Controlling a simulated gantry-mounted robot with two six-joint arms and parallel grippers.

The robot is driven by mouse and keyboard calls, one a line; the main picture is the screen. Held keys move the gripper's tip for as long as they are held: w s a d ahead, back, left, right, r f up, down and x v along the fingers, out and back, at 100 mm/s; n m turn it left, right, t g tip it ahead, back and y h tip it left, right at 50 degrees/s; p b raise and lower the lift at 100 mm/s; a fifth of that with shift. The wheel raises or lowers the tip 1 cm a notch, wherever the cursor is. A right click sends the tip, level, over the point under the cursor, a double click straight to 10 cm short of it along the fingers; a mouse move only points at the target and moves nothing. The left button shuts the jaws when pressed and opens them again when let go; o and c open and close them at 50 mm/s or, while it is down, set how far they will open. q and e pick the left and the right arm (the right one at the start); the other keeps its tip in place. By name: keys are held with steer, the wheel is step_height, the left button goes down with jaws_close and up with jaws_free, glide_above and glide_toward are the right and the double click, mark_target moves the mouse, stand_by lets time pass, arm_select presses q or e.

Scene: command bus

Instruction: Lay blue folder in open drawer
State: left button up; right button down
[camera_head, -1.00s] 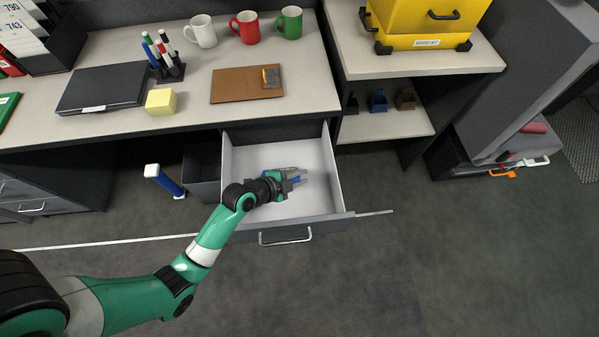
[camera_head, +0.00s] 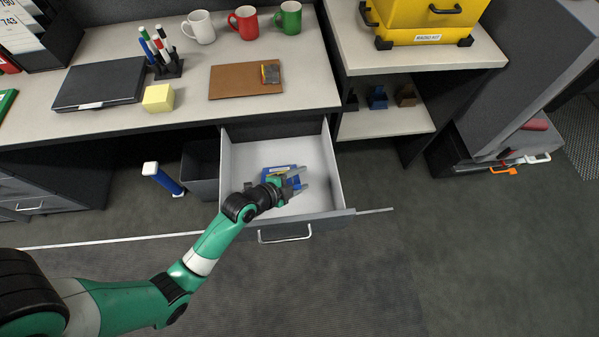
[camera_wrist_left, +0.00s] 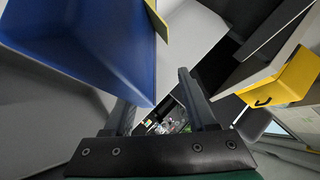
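The blue folder (camera_head: 270,184) is inside the open drawer (camera_head: 240,160), in its middle, partly hidden by my left gripper. A pale yellow strip shows on its top. In the left wrist view the folder (camera_wrist_left: 85,40) fills the upper left, beside the left finger. The gap between the fingertips (camera_wrist_left: 157,88) holds nothing. I cannot tell whether the finger touches the folder. My right gripper is not in view.
The drawer's front with its handle (camera_head: 285,236) stands nearest me, below the desk (camera_head: 200,120). The desk holds a brown clipboard (camera_head: 235,84), mugs, pens and a black case. A dark bin (camera_head: 200,170) stands left of the drawer. A yellow case (camera_head: 425,20) is on the right shelf.

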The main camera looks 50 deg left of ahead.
arm_select(q)
steer(key=p+v, duration=0.4)
steer(key=v, duration=0.7)
steer(key=shift+s+r, duration=0.15)
steer(key=shift+s, duration=0.15)
